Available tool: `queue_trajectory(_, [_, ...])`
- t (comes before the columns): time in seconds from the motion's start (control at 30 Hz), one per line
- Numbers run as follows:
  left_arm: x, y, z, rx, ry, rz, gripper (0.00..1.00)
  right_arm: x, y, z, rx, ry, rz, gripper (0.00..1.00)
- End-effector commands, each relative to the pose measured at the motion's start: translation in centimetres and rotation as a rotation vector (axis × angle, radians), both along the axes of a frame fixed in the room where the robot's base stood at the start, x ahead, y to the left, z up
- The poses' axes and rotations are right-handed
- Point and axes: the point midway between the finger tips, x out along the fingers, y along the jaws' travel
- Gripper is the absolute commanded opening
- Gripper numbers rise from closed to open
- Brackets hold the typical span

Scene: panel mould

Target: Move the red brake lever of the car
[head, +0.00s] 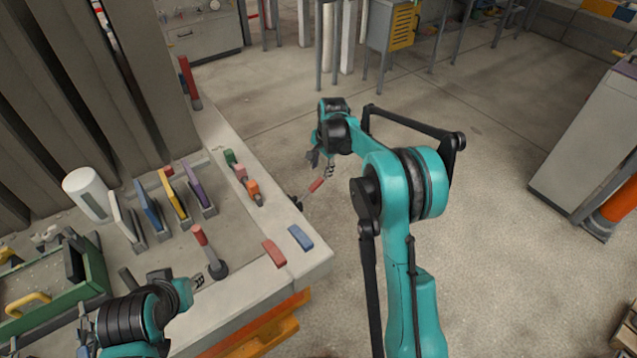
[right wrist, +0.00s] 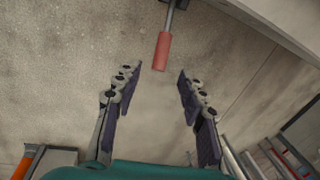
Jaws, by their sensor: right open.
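A lever with a red handle (head: 317,185) sticks out from the side of the bench, on a thin dark rod. My right gripper (head: 322,166) is just above this handle in the head view. In the right wrist view the red handle (right wrist: 162,52) hangs on a grey rod, beyond the open fingers of my right gripper (right wrist: 157,76) and roughly between them; the fingers do not touch it. My left gripper (head: 199,282) is low at the left over the bench, near another red-handled lever (head: 201,236); its finger opening is too small to make out. No car is seen.
The bench (head: 316,257) holds a red block (head: 274,253), a blue block (head: 300,237), several coloured upright panels and a white cylinder (head: 87,194). A green tray (head: 50,309) is at the left. Another red lever (head: 189,76) stands at the back.

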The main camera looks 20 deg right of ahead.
Motion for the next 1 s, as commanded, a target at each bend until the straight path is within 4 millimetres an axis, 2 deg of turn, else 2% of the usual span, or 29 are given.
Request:
queue_trajectory(0.17, [0.0,0.0,-0.3,0.000,0.000,0.000,0.33,0.8,-0.1,-2.2,0.009,0.019,-0.035,0.41])
queue_trajectory(0.4, [0.0,0.0,-1.7,0.000,0.000,0.000,0.33,1.4,0.1,-6.1,0.009,0.018,-0.034,0.41])
queue_trajectory(0.6, [0.0,0.0,-2.5,0.000,0.000,0.000,0.33,1.8,0.3,-8.5,0.008,0.017,-0.034,0.41])
queue_trajectory(0.97, [0.0,0.0,-2.6,0.000,0.000,0.000,0.33,1.9,0.4,-9.1,0.009,0.016,-0.033,0.41])
queue_trajectory(1.0, [0.0,0.0,-2.6,0.000,0.000,0.000,0.33,1.9,0.4,-9.1,0.009,0.016,-0.033,0.36])
